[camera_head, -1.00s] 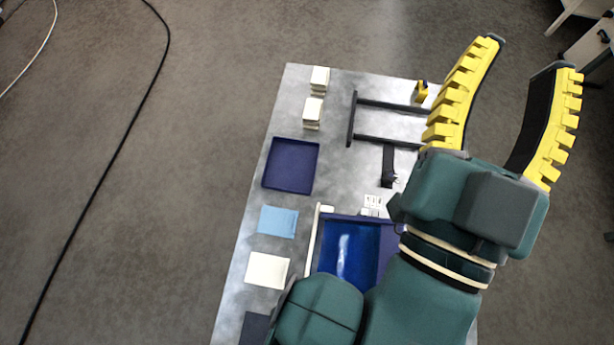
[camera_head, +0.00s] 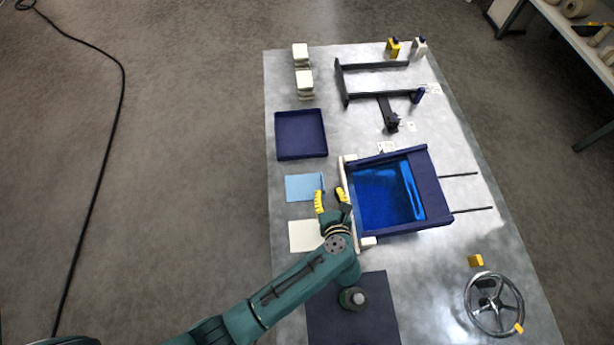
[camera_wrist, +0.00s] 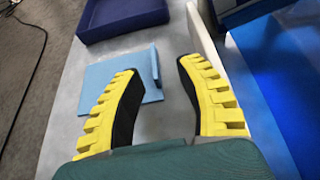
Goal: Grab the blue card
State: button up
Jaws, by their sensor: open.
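The light blue card (camera_head: 303,187) lies flat on the metal table, left of the deep-blue framed tray. In the wrist view the card (camera_wrist: 95,87) lies ahead of and partly behind my left finger. A narrow light blue upright piece (camera_wrist: 154,64) stands at its right edge; I cannot tell whether it is part of the card. My gripper (camera_head: 330,191) is open, its yellow fingers near the card's right edge. In the wrist view nothing is held in my gripper (camera_wrist: 158,65). The left finger hides part of the card.
A white card (camera_head: 304,236) lies in front of the blue one. A dark blue tray (camera_head: 301,134) is behind it. The pale rail (camera_head: 349,195) of the blue framed tray (camera_head: 438,187) stands close right of my gripper. A dark mat (camera_head: 376,312) is at the front.

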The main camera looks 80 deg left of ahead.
aim_at(322, 177)
jog(key=b+x, duration=0.1)
jog(key=x, duration=0.1)
jog(key=b+x, duration=0.1)
jog(key=x, duration=0.2)
jog(key=s+b+x, duration=0.1)
jog(key=b+x, duration=0.1)
jog(key=shift+a, duration=0.6)
jog(key=shift+r, duration=0.1)
grip_shut()
